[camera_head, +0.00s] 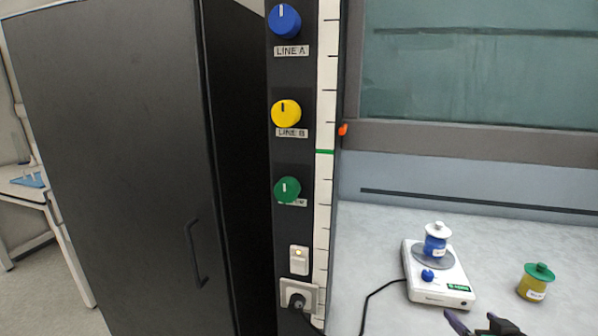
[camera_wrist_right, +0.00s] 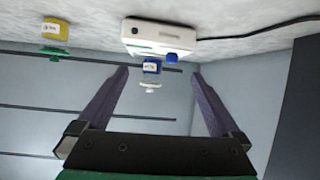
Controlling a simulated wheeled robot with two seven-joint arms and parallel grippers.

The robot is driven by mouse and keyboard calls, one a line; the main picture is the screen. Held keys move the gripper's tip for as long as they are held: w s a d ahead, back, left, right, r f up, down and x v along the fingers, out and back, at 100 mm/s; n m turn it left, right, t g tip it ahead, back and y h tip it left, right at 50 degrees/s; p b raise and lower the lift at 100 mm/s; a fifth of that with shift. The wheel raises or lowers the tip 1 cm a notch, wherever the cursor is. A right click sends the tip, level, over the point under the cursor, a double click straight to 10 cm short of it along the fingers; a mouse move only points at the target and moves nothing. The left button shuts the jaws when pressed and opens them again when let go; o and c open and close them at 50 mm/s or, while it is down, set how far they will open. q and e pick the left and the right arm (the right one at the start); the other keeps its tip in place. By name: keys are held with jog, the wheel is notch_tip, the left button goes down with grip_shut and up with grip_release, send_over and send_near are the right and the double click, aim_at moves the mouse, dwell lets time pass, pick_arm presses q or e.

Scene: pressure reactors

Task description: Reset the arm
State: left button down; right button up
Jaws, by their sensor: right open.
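My right gripper (camera_head: 484,322) shows at the bottom edge of the head view, in front of a white hotplate (camera_head: 440,287). In the right wrist view its two purple fingers (camera_wrist_right: 160,88) are spread apart with nothing between them in contact. A blue reactor with a white lid (camera_head: 437,240) stands upright on the hotplate's round plate; it also shows in the wrist view (camera_wrist_right: 151,72), seen beyond the fingers. The rest of my right arm is out of the head view. My left gripper is in neither view.
A yellow jar with a green lid (camera_head: 535,282) stands on the grey bench (camera_head: 385,225) to the right. A black cable (camera_head: 375,297) runs from the hotplate. The panel holds blue (camera_head: 285,21), yellow (camera_head: 286,113) and green (camera_head: 287,190) knobs, a lit switch (camera_head: 299,260) and a socket (camera_head: 312,286). A dark cabinet (camera_head: 110,130) fills the left.

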jog(key=shift+n+g+y, duration=0.3)
jog(key=shift+g, duration=0.5)
jog(key=f, duration=0.1)
jog(key=a+f, duration=0.2)
jog(key=f, duration=0.1)
jog(key=shift+s+f, duration=0.1)
jog(key=shift+s, duration=0.1)
jog(key=s+a+f+n+g+y, duration=0.35)
jog(key=s+a+f+g, duration=0.35)
jog(key=s+a+f, duration=0.55)
notch_tip(320, 180, down, 21)
jog(key=s+a+g, duration=0.2)
jog(key=s, duration=0.1)
jog(key=s+d+f, duration=0.3)
jog(key=s+f, duration=1.2)
jog(key=s, duration=0.2)
jog(key=shift+f+n+g+h, duration=0.25)
jog(key=shift+n+g+h, duration=0.1)
jog(key=shift+n+g, duration=0.1)
jog(key=shift+d, duration=0.1)
